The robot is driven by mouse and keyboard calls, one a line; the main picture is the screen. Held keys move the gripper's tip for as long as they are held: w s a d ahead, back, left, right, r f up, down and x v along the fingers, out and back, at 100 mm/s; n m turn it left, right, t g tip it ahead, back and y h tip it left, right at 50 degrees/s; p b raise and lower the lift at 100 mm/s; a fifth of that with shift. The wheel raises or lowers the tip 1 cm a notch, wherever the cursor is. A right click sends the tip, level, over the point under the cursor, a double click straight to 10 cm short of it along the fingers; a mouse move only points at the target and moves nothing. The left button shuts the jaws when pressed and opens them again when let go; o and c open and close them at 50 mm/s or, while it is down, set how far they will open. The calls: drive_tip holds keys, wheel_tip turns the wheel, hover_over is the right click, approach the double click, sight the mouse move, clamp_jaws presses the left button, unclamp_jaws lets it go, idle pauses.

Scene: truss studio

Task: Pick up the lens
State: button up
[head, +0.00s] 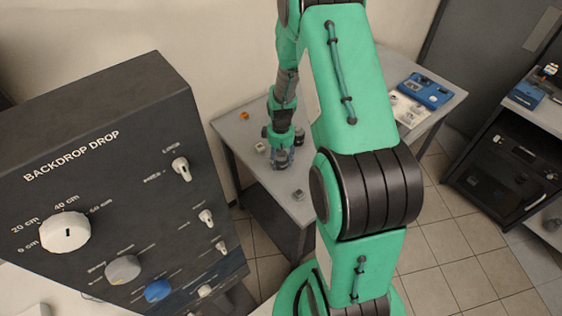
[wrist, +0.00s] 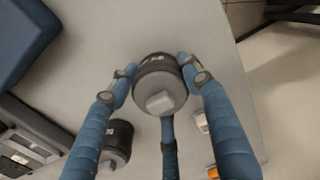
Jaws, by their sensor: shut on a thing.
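The lens (wrist: 160,82), a dark round barrel with pale lettering and a lighter grey block on its near end, sits between the blue fingers of my gripper (wrist: 160,76) in the wrist view. Two fingers press its left and right sides, and a third comes from below. My gripper (head: 282,158) is shut on it, low over the grey table in the head view. The fingers mostly hide the lens there, and I cannot tell whether it still touches the table.
A second dark cylinder (wrist: 117,138) stands close by at the lower left in the wrist view. A small white piece (wrist: 201,123) and an orange piece (wrist: 212,172) lie to the right. A blue case (head: 425,90) is at the table's far right.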

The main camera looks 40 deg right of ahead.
drive_tip(key=shift+r, duration=0.1)
drive_tip(key=shift+r, duration=0.75)
wheel_tip(320, 180, up, 2)
drive_tip(key=shift+w+r, duration=0.1)
drive_tip(key=s+a, duration=0.2)
drive_tip(key=s, duration=0.3)
drive_tip(key=s+a, duration=0.2)
drive_tip(key=s, duration=0.2)
drive_tip(key=s+a+r+p, duration=0.1)
drive_tip(key=s+a, duration=0.1)
drive_tip(key=s, duration=0.3)
drive_tip(key=shift+s+a, duration=0.3)
drive_tip(key=shift+s, duration=0.05)
drive_tip(key=shift+w, duration=0.15)
drive_tip(key=shift+w+r, duration=0.15)
drive_tip(key=shift+w, duration=0.45)
drive_tip(key=w, duration=0.6)
drive_tip(key=w+p, duration=0.1)
drive_tip(key=w, duration=0.6)
drive_tip(key=w+a, duration=0.1)
drive_tip(key=w, duration=0.6)
drive_tip(key=shift+w+a, duration=0.1)
drive_tip(key=shift+w, duration=0.05)
drive_tip(key=shift+w+a, duration=0.2)
drive_tip(key=shift+w, duration=0.5)
